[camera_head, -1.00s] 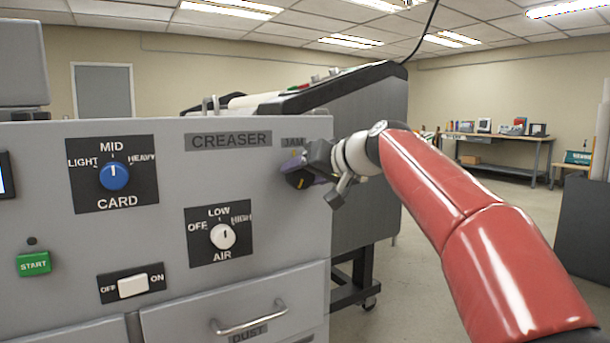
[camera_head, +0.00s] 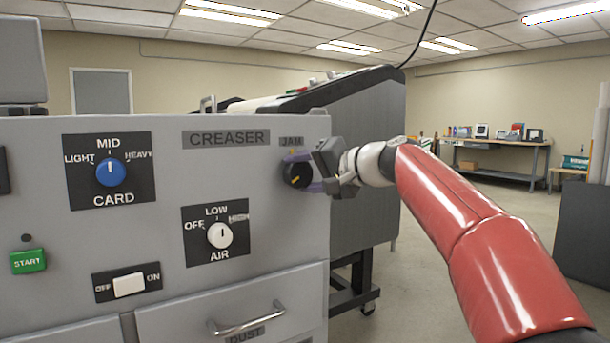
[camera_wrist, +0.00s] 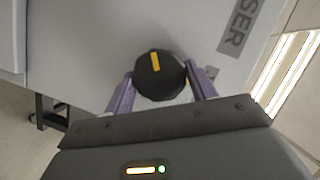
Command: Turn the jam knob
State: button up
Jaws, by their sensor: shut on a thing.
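The jam knob (camera_head: 297,174) is a round black knob with a yellow pointer mark, on the grey creaser panel under the JAM label (camera_head: 291,141). In the wrist view the knob (camera_wrist: 159,76) sits between two purple fingers, one on each side, with its yellow mark facing the top of the picture. In the head view the mark lies slanted. My gripper (camera_head: 306,172) reaches in from the right and is shut on the knob. Part of the knob's rim is hidden behind the fingers.
The panel also carries a blue CARD knob (camera_head: 110,172), a white AIR knob (camera_head: 220,235), a white rocker switch (camera_head: 129,284) and a green START button (camera_head: 28,261). A drawer handle (camera_head: 247,319) sticks out below. Open floor lies to the right of the creaser.

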jog(key=shift+f, duration=0.2)
jog(key=o, duration=1)
jog(key=shift+r, duration=0.1)
jog(key=b+v, duration=0.1)
jog(key=v, duration=0.6)
jog(key=shift+s+d, duration=0.25)
